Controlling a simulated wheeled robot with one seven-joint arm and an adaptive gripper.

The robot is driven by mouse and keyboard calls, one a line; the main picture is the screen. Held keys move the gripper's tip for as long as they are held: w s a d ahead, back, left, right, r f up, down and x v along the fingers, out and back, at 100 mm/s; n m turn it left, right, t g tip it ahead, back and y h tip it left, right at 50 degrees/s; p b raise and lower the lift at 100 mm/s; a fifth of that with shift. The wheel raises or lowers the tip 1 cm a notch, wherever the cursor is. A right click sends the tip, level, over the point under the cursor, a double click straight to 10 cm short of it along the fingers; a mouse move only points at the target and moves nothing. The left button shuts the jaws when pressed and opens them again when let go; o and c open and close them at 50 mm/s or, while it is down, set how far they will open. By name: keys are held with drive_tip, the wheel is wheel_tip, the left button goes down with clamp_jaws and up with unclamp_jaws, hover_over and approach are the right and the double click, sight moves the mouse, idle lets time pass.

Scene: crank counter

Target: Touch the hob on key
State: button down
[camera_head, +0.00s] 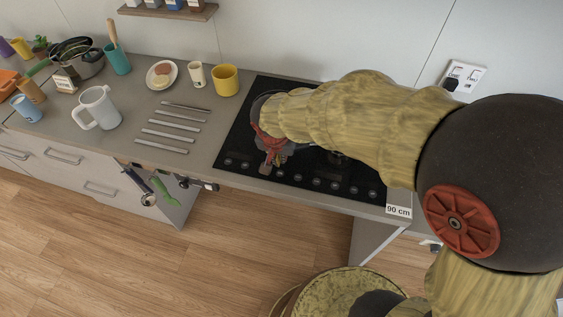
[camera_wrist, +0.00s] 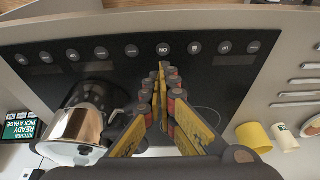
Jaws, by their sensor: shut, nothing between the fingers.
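The hob (camera_head: 235,140) is a black glass plate set in the grey counter, with a row of round keys along its front edge. In the wrist view, which shows the counter upside down, the on key (camera_wrist: 164,48) is a round grey key whose lettering appears inverted. My gripper (camera_wrist: 163,68) is shut and empty, its fingertips just short of this key in the picture; I cannot tell whether they touch it or hover above. In the head view my gripper (camera_head: 268,168) is over the front left of the hob and hides part of the key row.
A shiny pot (camera_wrist: 75,125) stands on the hob, mostly hidden behind my arm in the head view. A yellow mug (camera_head: 225,80), a cream cup (camera_head: 196,75) and several metal bars (camera_head: 170,134) lie left of the hob. A white jug (camera_head: 98,108) stands farther left.

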sight(283, 170)
drive_tip(key=b+x, duration=0.1)
drive_tip(key=x, duration=0.8)
drive_tip(key=shift+f+b, duration=0.2)
drive_tip(key=shift+b, duration=0.2)
